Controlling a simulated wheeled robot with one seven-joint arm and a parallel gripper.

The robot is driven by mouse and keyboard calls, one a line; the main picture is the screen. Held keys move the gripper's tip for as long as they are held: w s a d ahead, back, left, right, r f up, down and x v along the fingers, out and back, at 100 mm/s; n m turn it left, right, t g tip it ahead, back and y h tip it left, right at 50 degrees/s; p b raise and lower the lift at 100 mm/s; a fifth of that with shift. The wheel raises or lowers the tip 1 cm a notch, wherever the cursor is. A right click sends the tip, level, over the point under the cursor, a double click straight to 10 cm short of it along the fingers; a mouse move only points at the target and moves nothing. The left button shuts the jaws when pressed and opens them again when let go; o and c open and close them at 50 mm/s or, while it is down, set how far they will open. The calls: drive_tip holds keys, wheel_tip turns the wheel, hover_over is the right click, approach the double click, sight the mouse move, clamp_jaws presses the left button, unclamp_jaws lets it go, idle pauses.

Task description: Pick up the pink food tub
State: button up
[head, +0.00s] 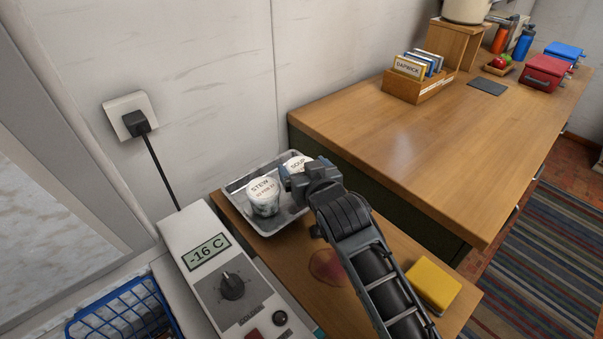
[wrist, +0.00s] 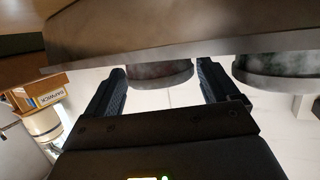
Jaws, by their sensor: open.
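Two frosted tubs with white lids stand in a metal tray (head: 266,226). The left tub (head: 264,197) is labelled STEW and has a grey-green side. The right tub (head: 297,162) is labelled SOUP; my gripper (head: 292,179) hides most of its side in the head view. In the wrist view, a tub with a dull reddish-pink side (wrist: 160,75) shows between the fingertips of my open gripper (wrist: 163,72). The greenish tub (wrist: 272,84) is to the right, outside the fingers. I cannot tell whether either finger touches the reddish tub.
A control box (head: 231,280) reading -16 C and a blue wire basket (head: 125,308) are at the lower left. A yellow sponge-like block (head: 433,284) lies right of my arm. A higher wooden counter (head: 420,145) stands behind, with a card box (head: 418,83).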

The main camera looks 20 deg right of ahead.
drive_tip(key=c, duration=1)
drive_tip(key=shift+r, duration=0.1)
drive_tip(key=shift+r, duration=0.5)
wheel_tip(320, 180, up, 3)
drive_tip(key=shift+f+b, duration=0.1)
drive_tip(key=shift+b, duration=0.2)
drive_tip(key=s+d+r, duration=0.1)
drive_tip(key=d+r, duration=0.1)
drive_tip(key=d, duration=0.1)
drive_tip(key=s+d+r, duration=0.1)
drive_tip(key=d+r, duration=0.1)
drive_tip(key=d, duration=0.2)
drive_tip(key=s+d+r+b, duration=0.1)
drive_tip(key=d+r, duration=0.2)
drive_tip(key=d, duration=0.1)
drive_tip(key=shift+s+d, duration=0.1)
drive_tip(key=shift+s, duration=0.05)
